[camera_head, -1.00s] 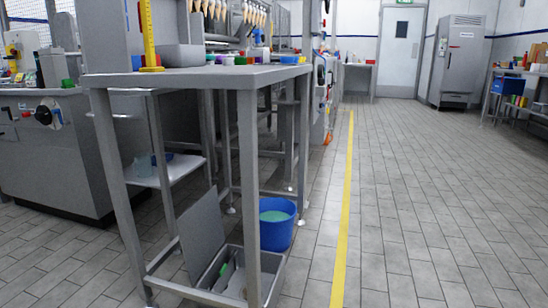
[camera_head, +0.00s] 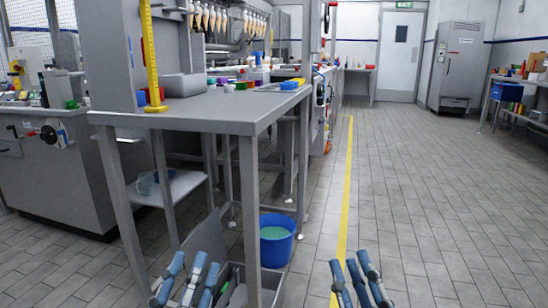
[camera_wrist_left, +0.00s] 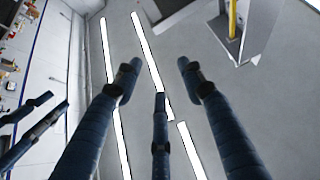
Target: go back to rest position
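My left gripper (camera_head: 197,264) shows at the bottom of the head view, in front of the metal table's near legs. Its blue-grey fingers point up, stand apart and hold nothing. In the left wrist view the three fingers of my left gripper (camera_wrist_left: 158,80) are spread with nothing between them. My right gripper (camera_head: 351,263) is at the bottom of the head view, over the tiled floor by the yellow line. Its fingers also stand apart and are empty. Both wrists are below the picture edge.
A grey metal table (camera_head: 215,112) stands close ahead on the left, with a yellow post (camera_head: 149,60) and small coloured items on top. The floor right of the yellow line (camera_head: 347,190) is clear.

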